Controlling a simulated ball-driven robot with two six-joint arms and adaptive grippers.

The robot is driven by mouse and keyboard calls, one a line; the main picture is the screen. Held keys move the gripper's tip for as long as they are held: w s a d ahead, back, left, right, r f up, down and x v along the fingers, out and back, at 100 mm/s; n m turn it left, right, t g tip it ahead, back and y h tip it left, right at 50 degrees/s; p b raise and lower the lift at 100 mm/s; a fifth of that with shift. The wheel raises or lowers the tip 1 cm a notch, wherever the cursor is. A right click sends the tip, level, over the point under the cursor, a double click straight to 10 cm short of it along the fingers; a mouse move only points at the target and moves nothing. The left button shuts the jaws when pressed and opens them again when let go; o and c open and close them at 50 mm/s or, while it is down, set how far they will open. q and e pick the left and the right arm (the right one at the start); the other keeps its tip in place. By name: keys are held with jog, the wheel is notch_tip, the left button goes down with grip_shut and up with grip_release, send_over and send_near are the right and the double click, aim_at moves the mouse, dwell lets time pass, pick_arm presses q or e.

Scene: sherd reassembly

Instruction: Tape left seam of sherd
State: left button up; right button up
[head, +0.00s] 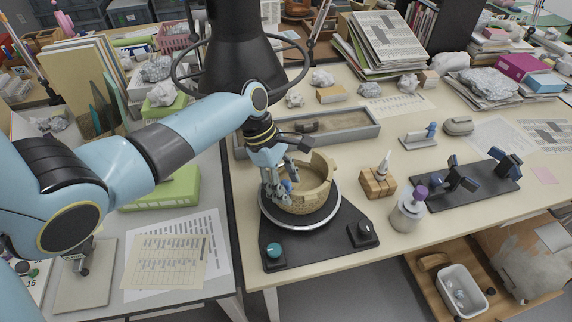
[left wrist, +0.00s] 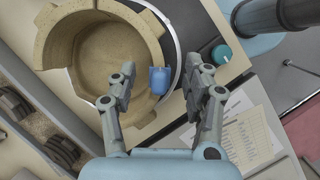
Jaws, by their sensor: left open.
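A tan ceramic vessel (head: 318,182) with a broken, stepped rim stands on a round turntable (head: 298,222). In the left wrist view the open vessel (left wrist: 92,45) fills the upper left, with a gap in its wall. My left gripper (head: 284,184) is open over the vessel's left side in the head view. In the left wrist view its fingers (left wrist: 160,68) are spread apart at the wall. A small blue patch (left wrist: 158,81), which looks like tape, sits between them on the vessel's edge. I cannot tell how firmly it is attached. My right gripper is not in view.
The turntable base has a teal knob (head: 273,250) and a black knob (head: 364,230). A grey sand tray (head: 345,134) lies behind. A black board (head: 480,188) with blue-padded holders lies farther right.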

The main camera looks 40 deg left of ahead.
pick_arm(q)
jog(key=v, duration=1.2)
jog(key=shift+s+d, duration=0.1)
jog(key=shift+d, duration=0.1)
